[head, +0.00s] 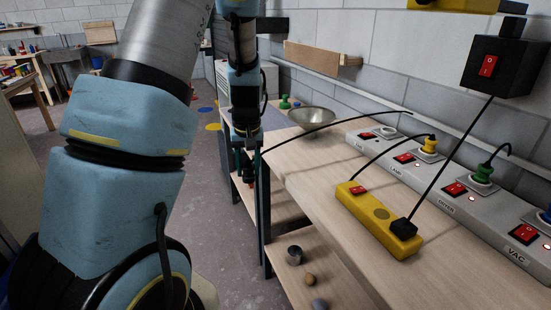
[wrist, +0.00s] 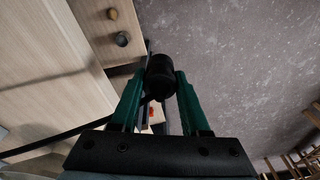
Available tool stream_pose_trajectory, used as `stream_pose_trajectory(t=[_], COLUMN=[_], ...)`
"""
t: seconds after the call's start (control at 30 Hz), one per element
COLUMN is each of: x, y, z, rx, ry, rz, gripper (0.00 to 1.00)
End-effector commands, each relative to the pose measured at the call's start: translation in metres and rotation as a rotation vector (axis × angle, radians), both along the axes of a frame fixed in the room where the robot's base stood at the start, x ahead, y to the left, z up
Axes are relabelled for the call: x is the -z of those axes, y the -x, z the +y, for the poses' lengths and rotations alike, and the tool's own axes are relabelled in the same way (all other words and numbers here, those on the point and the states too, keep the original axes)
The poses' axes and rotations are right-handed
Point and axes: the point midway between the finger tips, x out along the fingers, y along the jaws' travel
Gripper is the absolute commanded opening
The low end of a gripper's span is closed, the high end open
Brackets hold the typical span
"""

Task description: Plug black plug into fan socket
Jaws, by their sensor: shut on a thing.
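My gripper (wrist: 160,88) is shut on a black plug (wrist: 160,72), which sits between the green fingertips. In the head view my gripper (head: 248,172) hangs beyond the left edge of the bench, over the floor side, well away from the sockets. A black cable runs from near it, arching over the bench to the back of the grey socket strip. The fan socket (head: 386,133) is the farthest on that strip, beside a red switch (head: 368,136); no upright plug shows in it. The held plug's pins are hidden.
Yellow (head: 430,145), green (head: 483,172) and blue (head: 547,215) plugs stand in the other sockets. A yellow power strip (head: 360,204) with cables lies in front. A black switch box (head: 503,68) hangs above.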

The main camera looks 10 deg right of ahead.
Motion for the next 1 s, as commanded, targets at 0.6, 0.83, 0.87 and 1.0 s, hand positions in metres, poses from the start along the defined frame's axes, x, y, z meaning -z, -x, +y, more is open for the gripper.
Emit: stream_pose_trajectory(t=[0.6,0.83,0.87,1.0], x=[0.082,0.084,0.084,0.084], y=[-0.01,-0.01,-0.01,-0.01], z=[0.169,0.172,0.172,0.172], rx=[-0.109,-0.109,-0.11,-0.11], ry=[0.026,0.027,0.026,0.026], rz=[0.002,0.0,0.0,0.0], gripper=[0.0,0.0,0.0,0.0])
